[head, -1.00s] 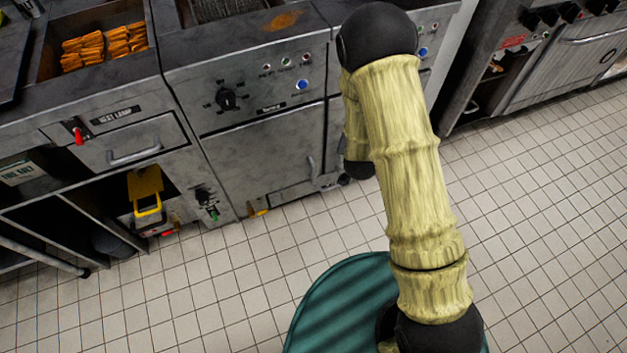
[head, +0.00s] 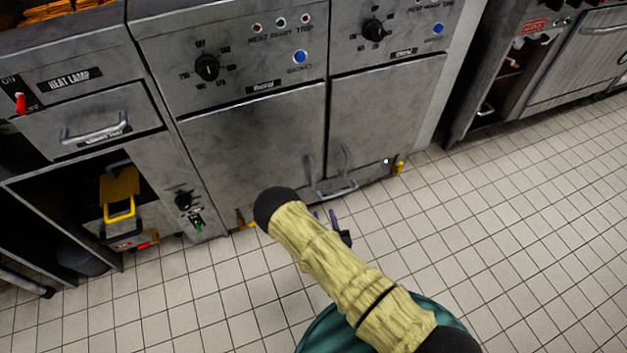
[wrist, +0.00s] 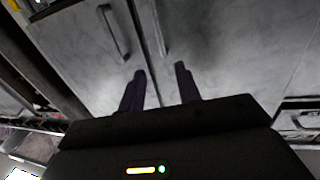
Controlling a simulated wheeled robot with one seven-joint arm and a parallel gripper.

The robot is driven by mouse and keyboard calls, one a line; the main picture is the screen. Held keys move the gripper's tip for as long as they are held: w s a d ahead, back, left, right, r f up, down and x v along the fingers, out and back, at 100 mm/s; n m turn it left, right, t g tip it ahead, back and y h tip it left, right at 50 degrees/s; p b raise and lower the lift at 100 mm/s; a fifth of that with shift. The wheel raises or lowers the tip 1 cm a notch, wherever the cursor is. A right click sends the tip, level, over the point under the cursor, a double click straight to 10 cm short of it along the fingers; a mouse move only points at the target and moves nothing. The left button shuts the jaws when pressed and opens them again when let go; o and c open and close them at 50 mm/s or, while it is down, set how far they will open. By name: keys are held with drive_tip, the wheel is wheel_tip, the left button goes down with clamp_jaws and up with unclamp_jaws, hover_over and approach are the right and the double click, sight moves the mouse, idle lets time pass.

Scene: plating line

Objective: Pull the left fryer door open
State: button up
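The fryer's left door (head: 255,150) is a grey steel panel and looks shut in the head view. Its upright handle (head: 309,167) is near the door's right edge. The right door (head: 385,115) is beside it, with its handle (head: 346,160) just across the seam. My gripper (head: 326,213) is low in front of the doors, below the handles, partly hidden by my arm. In the wrist view its two dark fingers (wrist: 160,72) are apart with nothing between them. Two handles show ahead of the fingertips, one to the left (wrist: 113,33) and one nearer the middle (wrist: 160,28); neither is held.
Dials and buttons line the panel above the doors. To the left are a heat lamp drawer (head: 90,122) and a yellow-handled item (head: 119,195) in an open bay. A yellow valve (head: 399,167) is by the right door's foot. Tiled floor (head: 480,240) is clear to the right.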

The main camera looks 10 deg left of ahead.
sight(314, 174)
drive_tip(key=shift+r, duration=0.1)
drive_tip(key=b+x, duration=0.6)
drive_tip(key=x, duration=1)
drive_tip(key=shift+w+a, duration=0.15)
drive_tip(key=shift+w, duration=0.05)
drive_tip(key=shift+w+a, duration=0.15)
drive_tip(key=shift+w, duration=0.3)
drive_tip(key=shift+c, duration=0.3)
clamp_jaws()
